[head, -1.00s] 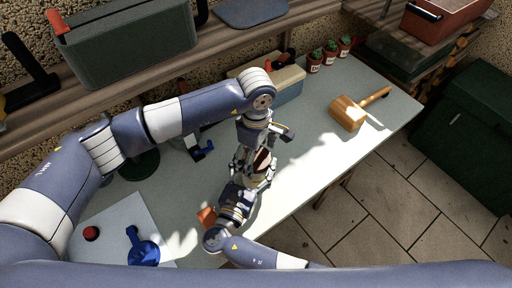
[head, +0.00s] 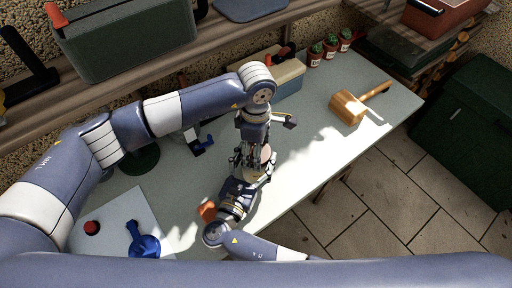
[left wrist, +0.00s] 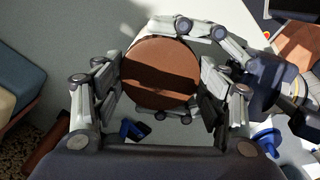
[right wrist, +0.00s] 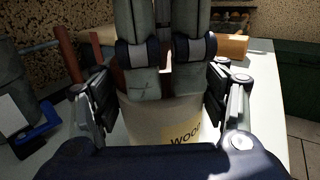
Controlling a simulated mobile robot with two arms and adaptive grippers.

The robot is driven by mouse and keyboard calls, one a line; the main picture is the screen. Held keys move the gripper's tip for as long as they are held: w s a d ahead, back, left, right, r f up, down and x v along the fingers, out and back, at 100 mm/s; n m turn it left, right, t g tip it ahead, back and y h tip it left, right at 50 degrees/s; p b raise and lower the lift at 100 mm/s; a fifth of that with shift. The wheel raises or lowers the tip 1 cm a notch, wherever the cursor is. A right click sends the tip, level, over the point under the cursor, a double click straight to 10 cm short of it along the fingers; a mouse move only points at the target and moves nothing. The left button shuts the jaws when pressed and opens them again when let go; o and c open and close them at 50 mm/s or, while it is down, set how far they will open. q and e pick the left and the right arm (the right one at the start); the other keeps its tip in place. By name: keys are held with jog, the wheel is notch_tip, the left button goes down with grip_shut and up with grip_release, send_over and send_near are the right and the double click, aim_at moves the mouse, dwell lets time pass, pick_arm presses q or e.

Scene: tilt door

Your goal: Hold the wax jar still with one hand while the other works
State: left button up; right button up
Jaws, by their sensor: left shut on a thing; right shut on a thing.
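The wax jar is a cream pot with a label reading "WOO" (right wrist: 165,122) in the right wrist view. Its round brown top (left wrist: 160,72) fills the middle of the left wrist view, and a little of it shows in the head view (head: 265,154). My left gripper (left wrist: 160,88) reaches down from above, shut on the jar's brown top, one finger on each side. My right gripper (right wrist: 160,104) comes from the near side, low down, shut around the jar's body. The exact finger contacts are partly hidden.
A wooden mallet (head: 348,109) lies on the bench (head: 310,140) to the right. Several potted cacti (head: 331,48) and a cream-and-blue box (head: 282,78) stand at the back. A blue tool (head: 144,243) and red button (head: 92,228) are front left. An orange block (head: 207,210) sits beside my right arm.

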pick_arm(q)
jog(key=o, duration=1.2)
jog(key=shift+c, duration=0.2)
jog(key=shift+r, duration=2.3)
jog(key=shift+c, duration=0.4)
notch_tip(320, 180, up, 3)
jog(key=m, duration=0.3)
jog(key=shift+f, duration=0.1)
notch_tip(320, 180, down, 8)
jog(key=shift+r, duration=0.25)
